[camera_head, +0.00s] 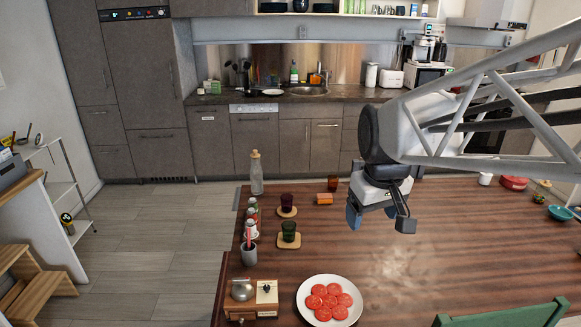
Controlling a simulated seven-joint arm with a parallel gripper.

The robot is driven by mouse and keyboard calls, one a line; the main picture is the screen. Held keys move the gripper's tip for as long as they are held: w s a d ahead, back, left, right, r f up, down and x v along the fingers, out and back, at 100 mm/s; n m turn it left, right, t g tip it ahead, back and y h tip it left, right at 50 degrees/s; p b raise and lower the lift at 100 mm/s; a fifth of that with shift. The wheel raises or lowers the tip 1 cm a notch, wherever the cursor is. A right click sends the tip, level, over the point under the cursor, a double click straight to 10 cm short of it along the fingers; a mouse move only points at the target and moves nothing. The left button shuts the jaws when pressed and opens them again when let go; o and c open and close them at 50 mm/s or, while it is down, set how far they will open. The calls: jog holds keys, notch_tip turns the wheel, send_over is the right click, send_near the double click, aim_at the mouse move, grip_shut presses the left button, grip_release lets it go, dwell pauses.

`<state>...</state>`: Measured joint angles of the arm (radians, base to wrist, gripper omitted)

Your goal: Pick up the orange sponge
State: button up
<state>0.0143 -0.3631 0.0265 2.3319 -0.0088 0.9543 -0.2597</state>
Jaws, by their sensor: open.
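The orange sponge (324,198) is a small orange block lying on the wooden table (400,265) near its far edge. It lies between a dark red glass on a coaster and another dark red glass (332,184) just behind it. My gripper (380,219) hangs above the table to the right of the sponge, with its fingers pointing down. Its fingers are apart and nothing shows between them. The sponge is in plain view and the gripper does not touch it.
Left of the sponge stand glasses (287,202) on coasters, a tall bottle (256,174) and several small bottles (251,220). A plate of tomato slices (329,301) and a wooden box (254,299) are nearer. The table's middle is clear. A green chair (505,316) stands at the front right.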

jog(key=w+n, duration=0.4)
jog(key=w, duration=1.4)
jog(key=n+g, duration=0.2)
jog(key=n, duration=0.9)
send_over(325, 196)
jog(key=f, duration=3.2)
jog(key=shift+s, duration=0.2)
jog(key=shift+w+f, duration=0.4)
jog(key=shift+f, duration=0.1)
jog(key=shift+f, duration=0.1)
jog(key=shift+d+f, duration=0.1)
jog(key=shift+f, duration=1.1)
jog(key=shift+f, duration=0.15)
